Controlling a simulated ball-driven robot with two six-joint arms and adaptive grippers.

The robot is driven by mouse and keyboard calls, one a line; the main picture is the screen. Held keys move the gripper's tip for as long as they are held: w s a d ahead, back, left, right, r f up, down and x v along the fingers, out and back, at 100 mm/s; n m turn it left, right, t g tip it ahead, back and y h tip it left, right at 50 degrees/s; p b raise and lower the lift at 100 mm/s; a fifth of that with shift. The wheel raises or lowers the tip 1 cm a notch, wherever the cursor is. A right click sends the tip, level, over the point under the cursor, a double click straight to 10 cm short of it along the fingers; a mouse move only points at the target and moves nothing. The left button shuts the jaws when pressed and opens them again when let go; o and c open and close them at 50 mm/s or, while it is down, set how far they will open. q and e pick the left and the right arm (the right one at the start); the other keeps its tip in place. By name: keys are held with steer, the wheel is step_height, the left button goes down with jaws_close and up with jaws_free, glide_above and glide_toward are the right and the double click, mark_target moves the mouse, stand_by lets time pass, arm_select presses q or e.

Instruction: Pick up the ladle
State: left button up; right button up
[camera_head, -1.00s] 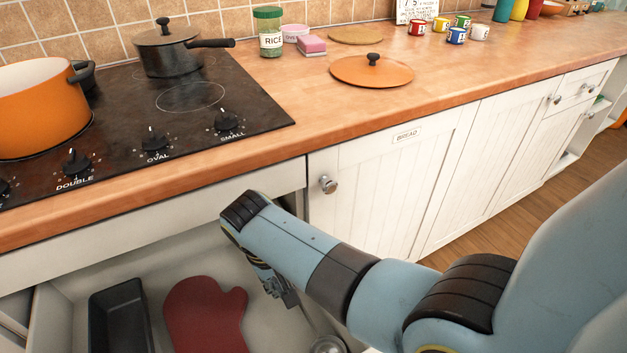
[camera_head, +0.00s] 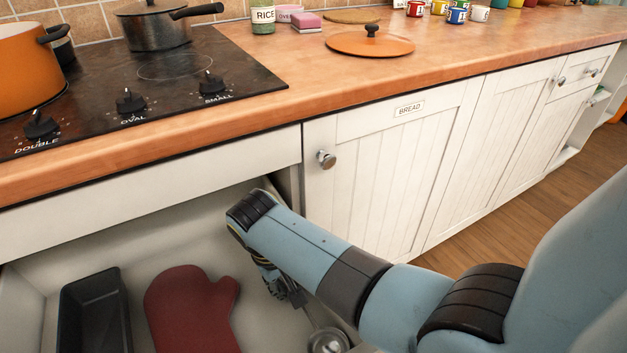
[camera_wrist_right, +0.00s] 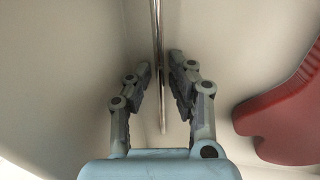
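The ladle (camera_head: 327,342) lies in the open drawer, with its metal bowl at the bottom edge of the head view. Its thin handle shows as a metal rod (camera_wrist_right: 156,28) in the right wrist view. My right gripper (camera_wrist_right: 160,68) is open, with one finger on each side of the handle and visible gaps on both sides. In the head view my right gripper (camera_head: 280,285) reaches down into the drawer and is partly hidden by my forearm. My left gripper is not in view.
In the drawer (camera_head: 110,245) lie a red oven mitt (camera_head: 190,310), which also shows in the right wrist view (camera_wrist_right: 290,115), and a dark baking tin (camera_head: 94,315). The wooden worktop (camera_head: 330,85) and hob (camera_head: 170,90) stand above. The BREAD cupboard (camera_head: 390,170) is right of the drawer.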

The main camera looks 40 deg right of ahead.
jaws_close()
arm_select(q)
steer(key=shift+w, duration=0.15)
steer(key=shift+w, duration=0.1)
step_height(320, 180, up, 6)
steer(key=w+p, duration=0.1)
steer(key=p, duration=0.5)
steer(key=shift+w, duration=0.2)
arm_select(e)
step_height(320, 180, up, 18)
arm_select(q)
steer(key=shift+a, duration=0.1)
